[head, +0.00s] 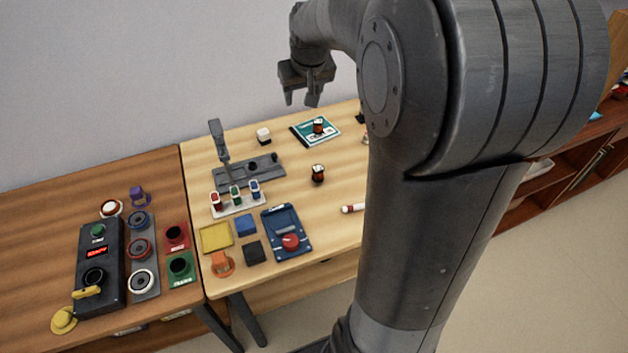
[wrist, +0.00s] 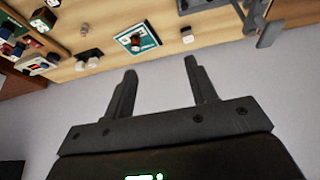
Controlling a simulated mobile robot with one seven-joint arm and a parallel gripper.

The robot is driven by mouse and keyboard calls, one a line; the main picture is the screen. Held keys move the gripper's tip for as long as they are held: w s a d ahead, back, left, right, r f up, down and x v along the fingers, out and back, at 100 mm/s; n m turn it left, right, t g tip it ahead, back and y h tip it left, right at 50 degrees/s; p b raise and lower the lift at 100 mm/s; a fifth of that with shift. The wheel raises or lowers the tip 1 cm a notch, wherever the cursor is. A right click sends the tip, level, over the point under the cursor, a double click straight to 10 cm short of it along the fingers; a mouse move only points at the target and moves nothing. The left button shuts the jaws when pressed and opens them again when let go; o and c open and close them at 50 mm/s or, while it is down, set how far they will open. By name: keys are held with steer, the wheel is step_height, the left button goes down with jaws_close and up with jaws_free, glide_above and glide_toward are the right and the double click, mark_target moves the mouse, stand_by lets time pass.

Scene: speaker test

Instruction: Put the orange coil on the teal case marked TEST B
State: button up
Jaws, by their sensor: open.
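A teal case (head: 331,124) lies flat at the back of the light wooden table; its lettering is too small to read. A small dark coil-like cylinder with a reddish-orange band (head: 318,126) stands on it. A similar cylinder (head: 318,173) stands on the bare tabletop in front. I cannot tell for certain which is the orange coil. The teal case also shows in the wrist view (wrist: 124,40), with a small piece on it. My gripper (head: 300,98) is open and empty, raised above and behind the case; its fingers show apart in the wrist view (wrist: 160,68).
A white block (head: 263,136) and a grey stand (head: 263,172) are left of the case. Several parts, a blue tray (head: 272,220) and a yellow tray (head: 216,237) fill the left front. A red-and-white cylinder (head: 352,208) lies right. My arm hides the right end.

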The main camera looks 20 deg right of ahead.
steer(key=s+a, duration=0.4)
steer(key=s, duration=0.9)
steer(key=s+a+r, duration=0.1)
steer(key=s+a, duration=0.3)
steer(key=s, duration=1)
steer(key=shift+s+a+r+t+y, duration=0.2)
steer(key=shift+a+t+y, duration=0.1)
steer(key=shift+t, duration=0.1)
steer(key=shift+o, duration=0.3)
